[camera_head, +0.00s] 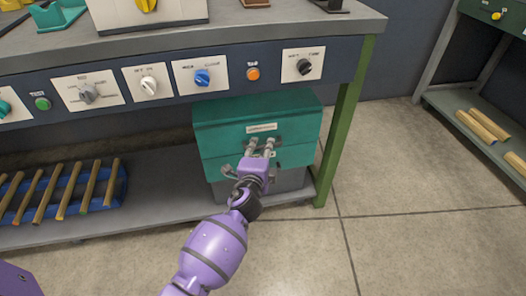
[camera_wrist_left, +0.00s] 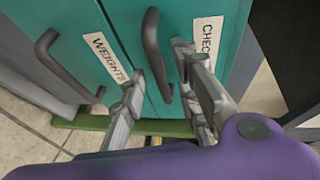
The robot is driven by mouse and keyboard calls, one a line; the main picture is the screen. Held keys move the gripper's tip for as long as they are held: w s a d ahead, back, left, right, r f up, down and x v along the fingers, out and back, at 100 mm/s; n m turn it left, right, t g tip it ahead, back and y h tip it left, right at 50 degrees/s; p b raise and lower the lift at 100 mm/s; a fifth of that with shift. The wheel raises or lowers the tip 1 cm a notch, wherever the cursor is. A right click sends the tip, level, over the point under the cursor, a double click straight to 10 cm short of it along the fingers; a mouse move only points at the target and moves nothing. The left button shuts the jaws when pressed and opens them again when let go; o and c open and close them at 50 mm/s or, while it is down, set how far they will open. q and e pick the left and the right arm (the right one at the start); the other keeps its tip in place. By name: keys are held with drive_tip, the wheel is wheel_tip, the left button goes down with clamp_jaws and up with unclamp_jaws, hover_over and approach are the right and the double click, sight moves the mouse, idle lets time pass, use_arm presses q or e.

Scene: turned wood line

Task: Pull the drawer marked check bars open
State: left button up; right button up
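A teal drawer unit (camera_head: 215,130) stands on the lower shelf under the bench. The wrist view shows two drawer fronts side by side. One has a label reading "WEIGHTS" (camera_wrist_left: 108,58) and a dark bar handle (camera_wrist_left: 62,68). The other is the check bars drawer (camera_wrist_left: 180,18), its label partly hidden after "CHEC", with its own dark handle (camera_wrist_left: 151,40). Both drawers look closed. My left gripper (camera_head: 261,148) is at the unit's front. In the wrist view its fingers (camera_wrist_left: 158,72) are apart, one on each side of the check bars handle, with gaps visible. My right gripper is not in view.
The bench front above holds several knobs and buttons, including a blue knob (camera_head: 202,77) and an orange button (camera_head: 253,74). A green bench leg (camera_head: 340,130) stands right of the unit. A blue rack (camera_head: 118,185) with wooden bars lies left. Floor at right is clear.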

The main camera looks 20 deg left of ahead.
use_arm(q)
clamp_jaws()
idle(0.5)
